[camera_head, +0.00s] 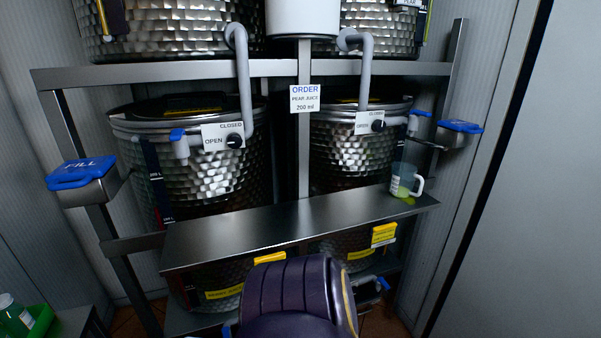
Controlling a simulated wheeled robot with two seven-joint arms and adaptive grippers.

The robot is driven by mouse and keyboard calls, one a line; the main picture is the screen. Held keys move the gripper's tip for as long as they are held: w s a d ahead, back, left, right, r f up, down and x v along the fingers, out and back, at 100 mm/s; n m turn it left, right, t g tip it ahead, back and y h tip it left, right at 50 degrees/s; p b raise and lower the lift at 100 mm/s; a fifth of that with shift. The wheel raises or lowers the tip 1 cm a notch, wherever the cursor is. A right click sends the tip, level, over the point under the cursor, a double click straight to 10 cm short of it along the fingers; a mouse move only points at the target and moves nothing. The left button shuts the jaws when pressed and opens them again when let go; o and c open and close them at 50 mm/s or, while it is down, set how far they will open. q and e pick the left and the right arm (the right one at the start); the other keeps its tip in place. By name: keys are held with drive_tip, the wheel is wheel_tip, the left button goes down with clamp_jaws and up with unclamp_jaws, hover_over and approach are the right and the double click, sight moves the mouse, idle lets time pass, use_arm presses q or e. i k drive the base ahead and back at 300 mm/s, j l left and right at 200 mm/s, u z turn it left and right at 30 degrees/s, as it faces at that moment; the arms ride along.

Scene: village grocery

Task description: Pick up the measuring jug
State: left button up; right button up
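The measuring jug (396,182) is a small clear vessel with a pale handle on its right side. It stands upright near the right end of the narrow metal shelf (280,222). A yellow-green tint shows at its base; I cannot tell whether this is liquid. Neither of my grippers is in the head view, so their distance from the jug does not show.
Large hammered-metal tanks with taps stand behind the shelf, the left (215,165) and right (350,150). A blue-lidded FILL box (82,172) juts out at left, another blue-topped box (459,127) at right. An order sign (305,98) hangs centrally. The shelf's middle is clear.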

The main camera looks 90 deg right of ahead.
sight(403, 175)
drive_tip(key=z, duration=3.65)
